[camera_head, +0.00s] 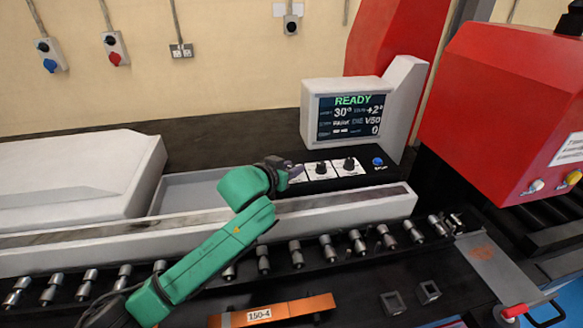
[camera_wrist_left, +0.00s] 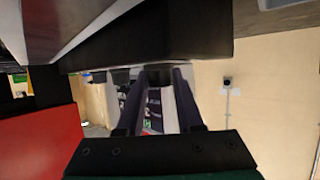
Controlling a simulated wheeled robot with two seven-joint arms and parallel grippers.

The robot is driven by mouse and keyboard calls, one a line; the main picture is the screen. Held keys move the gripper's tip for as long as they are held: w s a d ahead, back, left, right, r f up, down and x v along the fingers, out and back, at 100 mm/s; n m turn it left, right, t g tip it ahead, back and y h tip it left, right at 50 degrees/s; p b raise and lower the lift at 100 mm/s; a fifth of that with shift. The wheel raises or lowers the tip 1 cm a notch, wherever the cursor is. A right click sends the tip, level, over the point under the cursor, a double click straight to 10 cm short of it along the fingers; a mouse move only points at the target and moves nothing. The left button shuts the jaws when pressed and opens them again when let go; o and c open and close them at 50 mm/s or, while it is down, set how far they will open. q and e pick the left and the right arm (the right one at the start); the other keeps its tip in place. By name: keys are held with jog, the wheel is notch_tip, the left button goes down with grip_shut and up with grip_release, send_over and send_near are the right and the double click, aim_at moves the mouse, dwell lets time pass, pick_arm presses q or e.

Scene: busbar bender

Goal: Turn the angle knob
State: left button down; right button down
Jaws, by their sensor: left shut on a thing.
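The control panel (camera_head: 334,170) below the screen carries two visible black knobs on white plates, a middle one (camera_head: 320,168) and a right one (camera_head: 348,164). My left gripper (camera_head: 293,171) reaches in from the left at the panel's left end, beside the middle knob. It is shut on a dark knob (camera_wrist_left: 159,76), which shows between the fingertips in the left wrist view; the gripper hides it in the head view. The knob labels are too small to read. The screen (camera_head: 350,117) reads READY, with 30° and +2° below. My right gripper is not in view.
A blue button (camera_head: 378,161) sits at the panel's right end. A long pale beam (camera_head: 340,205) and a row of metal rollers run in front of the panel. A red machine housing (camera_head: 500,110) stands right. An orange bar (camera_head: 275,311) lies at the front.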

pick_arm(q)
jog(key=c, duration=0.6)
grip_release()
jog(key=shift+s, duration=0.1)
jog(key=b+v, duration=0.3)
jog(key=v, duration=1.1)
jog(key=shift+s+a+r, duration=0.1)
jog(key=shift+s, duration=0.1)
